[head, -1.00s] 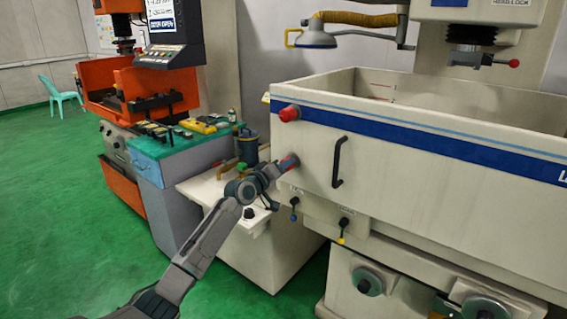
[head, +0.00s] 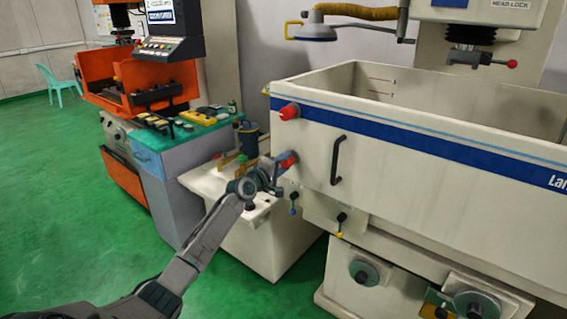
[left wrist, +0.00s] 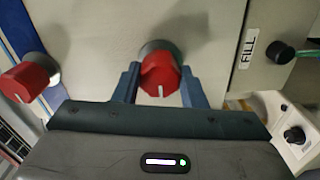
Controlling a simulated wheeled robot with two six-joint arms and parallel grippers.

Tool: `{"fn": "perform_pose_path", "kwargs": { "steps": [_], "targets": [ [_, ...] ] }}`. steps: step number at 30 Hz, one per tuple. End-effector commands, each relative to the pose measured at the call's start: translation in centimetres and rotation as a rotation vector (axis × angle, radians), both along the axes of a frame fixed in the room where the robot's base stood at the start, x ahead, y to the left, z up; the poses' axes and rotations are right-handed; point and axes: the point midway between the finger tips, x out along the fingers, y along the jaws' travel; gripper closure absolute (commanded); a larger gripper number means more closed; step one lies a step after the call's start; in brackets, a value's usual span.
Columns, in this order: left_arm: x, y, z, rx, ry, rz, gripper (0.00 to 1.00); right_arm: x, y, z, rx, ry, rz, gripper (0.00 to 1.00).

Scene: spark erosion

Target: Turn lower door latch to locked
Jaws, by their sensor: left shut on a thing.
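The lower door latch (head: 288,160) is a red knob on the tank's front face, near its left edge. In the left wrist view the same latch (left wrist: 160,76) shows a white mark on its face. My left gripper (head: 280,164) is at this latch. In the left wrist view my left gripper (left wrist: 159,86) has one finger on each side of the knob and is shut on it. The upper red latch (head: 289,111) sits above, free of the gripper; it also shows in the left wrist view (left wrist: 28,78). My right gripper is not in view.
The cream tank (head: 400,170) has a black door handle (head: 337,160) right of the latches. Small valve levers (head: 341,224) sit below. A cream side cabinet (head: 265,240) stands under my left arm.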

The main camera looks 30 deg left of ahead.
Motion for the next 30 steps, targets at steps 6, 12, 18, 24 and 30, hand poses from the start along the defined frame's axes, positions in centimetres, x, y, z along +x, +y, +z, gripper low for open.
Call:
{"fn": "perform_pose_path", "kwargs": {
  "steps": [6,12,18,24,30],
  "targets": [
    [0.0,0.0,0.0,-0.011,0.001,0.000,0.85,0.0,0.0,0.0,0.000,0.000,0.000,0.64],
    [0.0,0.0,-0.1,-0.011,0.001,0.000,0.85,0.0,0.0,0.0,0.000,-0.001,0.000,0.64],
    [0.0,0.0,0.0,-0.010,0.001,0.000,0.41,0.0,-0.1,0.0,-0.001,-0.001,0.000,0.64],
    [0.0,0.0,0.0,-0.008,0.001,0.000,0.41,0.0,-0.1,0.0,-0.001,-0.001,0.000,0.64],
    [-1.4,0.2,-0.1,-0.004,0.001,0.001,0.41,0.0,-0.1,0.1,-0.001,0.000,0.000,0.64]
  ]
}}
